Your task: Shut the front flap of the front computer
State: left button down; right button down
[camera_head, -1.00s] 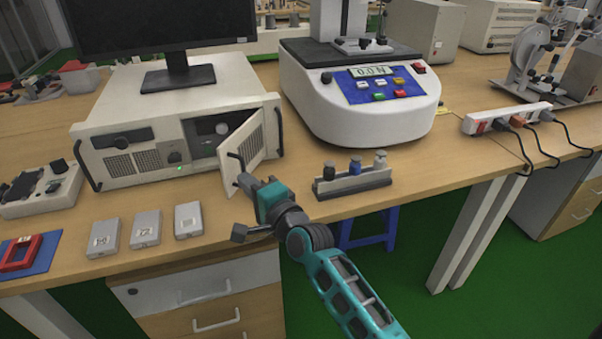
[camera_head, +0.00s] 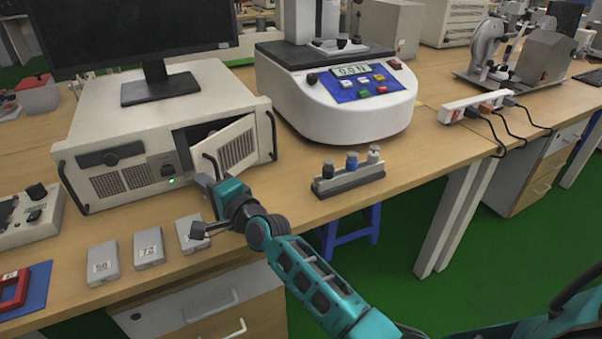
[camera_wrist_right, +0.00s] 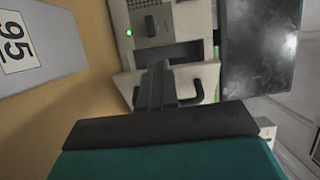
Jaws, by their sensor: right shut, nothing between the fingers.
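The front computer (camera_head: 95,132) is a beige case on the wooden bench with a monitor on top. Its front flap (camera_head: 236,146), a vented beige panel, is partly open, hinged on its right side, with a dark gap behind its left edge. My right gripper (camera_head: 204,179) is shut and empty, just in front of the flap's lower left part by its dark handle. In the right wrist view, the shut fingers (camera_wrist_right: 157,82) overlap the flap (camera_wrist_right: 126,85) near a dark handle; whether they touch cannot be told. My left gripper is not in view.
Several grey weight blocks (camera_head: 149,246) lie along the front edge, one partly behind my right gripper. A small rack (camera_head: 348,183) of bottle-like weights stands to the right.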

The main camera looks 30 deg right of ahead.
jog(key=shift+w+a+b, duration=0.2)
jog(key=shift+w+a, duration=0.25)
jog(key=shift+w, duration=0.2)
jog(key=shift+w+a+b, duration=0.15)
jog(key=shift+w+a, duration=0.25)
jog(key=shift+w, duration=0.2)
jog(key=shift+w+a, duration=0.25)
jog(key=shift+w, duration=0.4)
jog(key=shift+a, duration=0.1)
